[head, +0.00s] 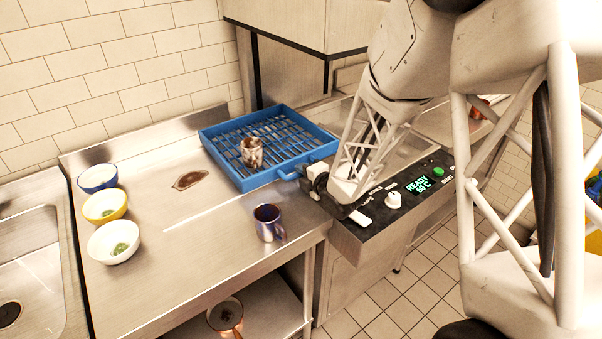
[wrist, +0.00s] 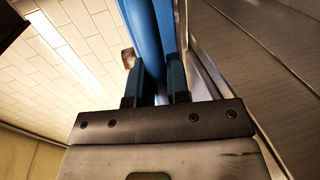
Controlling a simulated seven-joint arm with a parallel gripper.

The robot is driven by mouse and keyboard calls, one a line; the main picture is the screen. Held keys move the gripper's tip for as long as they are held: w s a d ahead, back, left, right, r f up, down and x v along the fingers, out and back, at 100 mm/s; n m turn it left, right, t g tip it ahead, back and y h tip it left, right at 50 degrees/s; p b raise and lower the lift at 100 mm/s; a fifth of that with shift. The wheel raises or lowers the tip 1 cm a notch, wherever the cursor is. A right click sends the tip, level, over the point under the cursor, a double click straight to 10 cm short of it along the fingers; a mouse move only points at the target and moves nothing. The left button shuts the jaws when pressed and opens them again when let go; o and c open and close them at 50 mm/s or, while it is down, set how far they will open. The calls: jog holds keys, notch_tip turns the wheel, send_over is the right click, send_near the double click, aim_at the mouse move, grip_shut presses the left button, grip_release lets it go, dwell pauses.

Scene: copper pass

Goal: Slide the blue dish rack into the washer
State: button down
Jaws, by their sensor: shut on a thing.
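The blue dish rack (head: 243,182) lies on the steel counter, its right side at the edge of the washer's bed. My gripper (head: 299,176) is at the handle on the rack's front right side. In the wrist view my gripper (wrist: 159,88) has its two dark fingers shut on a blue bar of the rack (wrist: 146,35). The washer's steel hood (head: 300,25) is raised above its bed. Its front panel (head: 405,195) reads "READY 60 C". My arm hides part of the washer.
A dark metal mug (head: 268,222) stands near the front edge. A copper pot (head: 225,315) sits below.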

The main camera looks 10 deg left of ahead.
jog(key=w+d, duration=1.8)
jog(key=shift+w+d, duration=0.25)
jog(key=c, duration=1.1)
grip_release()
jog(key=shift+s, duration=0.1)
jog(key=v, duration=0.7)
jog(key=shift+s+d, duration=0.25)
jog(key=shift+d, duration=0.05)
jog(key=shift+r, duration=0.1)
